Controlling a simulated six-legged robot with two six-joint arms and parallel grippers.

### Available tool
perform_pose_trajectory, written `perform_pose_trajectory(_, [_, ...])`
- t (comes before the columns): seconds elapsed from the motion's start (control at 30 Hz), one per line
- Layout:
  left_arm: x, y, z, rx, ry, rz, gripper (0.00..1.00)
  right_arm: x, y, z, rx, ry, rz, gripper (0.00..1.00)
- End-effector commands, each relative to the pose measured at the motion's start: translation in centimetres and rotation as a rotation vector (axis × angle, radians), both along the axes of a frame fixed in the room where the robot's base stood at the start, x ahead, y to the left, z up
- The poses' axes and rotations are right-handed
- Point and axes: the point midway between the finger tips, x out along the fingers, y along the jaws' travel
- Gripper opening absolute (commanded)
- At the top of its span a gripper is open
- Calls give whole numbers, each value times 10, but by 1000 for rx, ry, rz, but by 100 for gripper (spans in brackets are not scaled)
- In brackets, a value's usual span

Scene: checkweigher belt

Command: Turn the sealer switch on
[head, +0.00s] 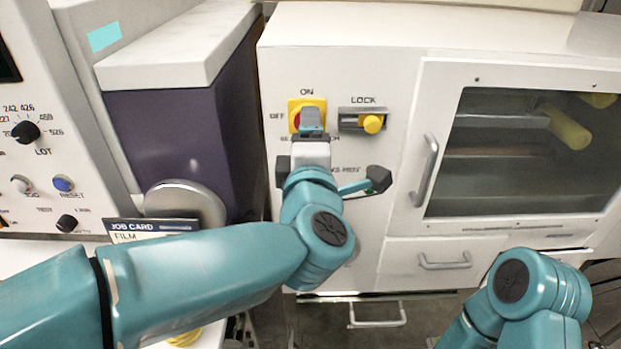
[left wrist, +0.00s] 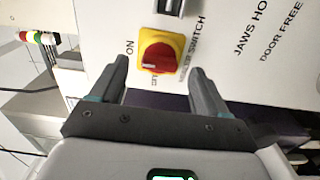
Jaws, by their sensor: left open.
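The sealer switch (head: 293,117) is a red rotary knob on a yellow plate on the white cabinet front. In the head view ON is printed above it and OFF to its left, and my gripper partly hides it. In the left wrist view the red knob (left wrist: 160,54) shows clearly, with a small white mark low on it; I cannot tell exactly which label the mark faces. My left gripper (head: 312,122) is open in front of the switch. Its fingers (left wrist: 160,72) lie either side of the knob in the wrist view, with nothing between them. My right gripper is out of view.
A yellow LOCK knob (head: 373,124) sits right of the switch. A windowed door with a handle (head: 424,170) is further right, above a drawer (head: 440,258). A purple block with a white top (head: 175,140) and a control panel (head: 45,150) stand on the left.

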Motion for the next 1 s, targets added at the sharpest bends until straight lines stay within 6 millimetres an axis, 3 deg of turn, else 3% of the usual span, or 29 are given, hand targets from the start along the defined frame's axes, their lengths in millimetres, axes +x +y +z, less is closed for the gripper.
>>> perform_pose_trajectory(0.2, [-61,-1,-2,0,-3,-5,76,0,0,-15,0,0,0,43])
perform_pose_trajectory(0.4, [-99,-1,-1,1,-2,-4,76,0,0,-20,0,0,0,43])
perform_pose_trajectory(0.6, [-113,0,-1,1,0,0,76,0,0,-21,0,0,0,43])
perform_pose_trajectory(1.0, [-114,0,0,2,0,0,76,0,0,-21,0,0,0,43])
